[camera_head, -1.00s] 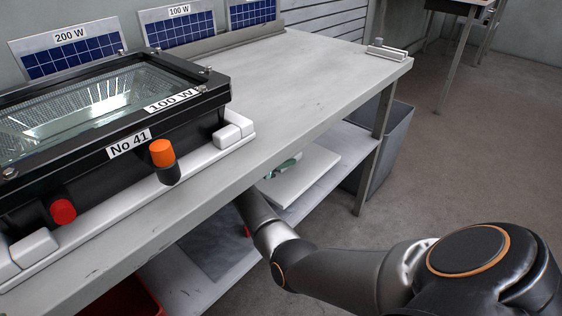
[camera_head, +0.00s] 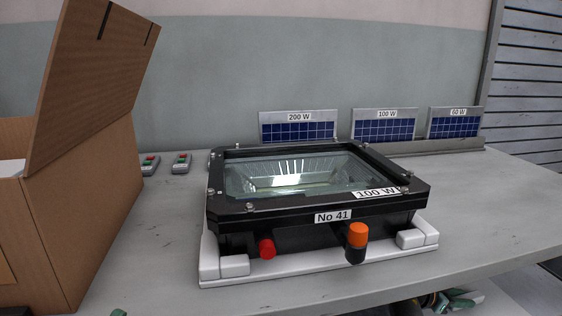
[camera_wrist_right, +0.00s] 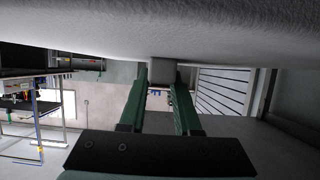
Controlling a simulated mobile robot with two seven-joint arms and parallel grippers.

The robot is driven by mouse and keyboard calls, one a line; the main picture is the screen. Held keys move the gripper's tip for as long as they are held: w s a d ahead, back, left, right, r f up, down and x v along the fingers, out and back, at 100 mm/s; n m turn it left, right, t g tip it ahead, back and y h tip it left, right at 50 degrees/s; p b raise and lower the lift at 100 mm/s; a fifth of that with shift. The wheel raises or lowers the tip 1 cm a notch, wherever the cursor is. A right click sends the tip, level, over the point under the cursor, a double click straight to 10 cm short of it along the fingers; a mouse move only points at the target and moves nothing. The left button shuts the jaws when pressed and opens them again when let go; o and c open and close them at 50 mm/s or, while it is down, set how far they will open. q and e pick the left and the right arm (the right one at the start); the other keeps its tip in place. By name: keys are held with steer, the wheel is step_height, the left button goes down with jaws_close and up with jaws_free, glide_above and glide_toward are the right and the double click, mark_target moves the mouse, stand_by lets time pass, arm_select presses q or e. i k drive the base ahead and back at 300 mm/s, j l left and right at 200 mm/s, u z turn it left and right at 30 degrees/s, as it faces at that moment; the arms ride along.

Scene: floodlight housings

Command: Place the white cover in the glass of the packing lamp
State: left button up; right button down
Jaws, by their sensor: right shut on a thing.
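The floodlight (camera_head: 313,216) has a black frame, a glass front facing up (camera_head: 300,172) and labels "No 41" and "100 W". It lies on white packing foam (camera_head: 300,270) on the bench. My right gripper (camera_head: 455,300) is low at the bottom right, beside the bench's front edge. In the right wrist view its green fingers (camera_wrist_right: 162,78) are shut on a small tab of a broad white piece, seemingly the white cover (camera_wrist_right: 170,30). Part of that cover (camera_head: 485,300) shows below the bench edge. A green tip at the bottom left, seemingly my left gripper (camera_head: 118,312), is mostly out of frame.
An open cardboard box (camera_head: 75,215) stands left on the bench (camera_head: 490,205). Small panels labelled 200 W (camera_head: 298,130), 100 W (camera_head: 384,128) and 60 W (camera_head: 455,125) stand behind. Two small button boxes (camera_head: 181,162) lie near the box. The bench right of the lamp is clear.

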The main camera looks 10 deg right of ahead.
mark_target(304, 171)
steer(key=k, duration=0.85)
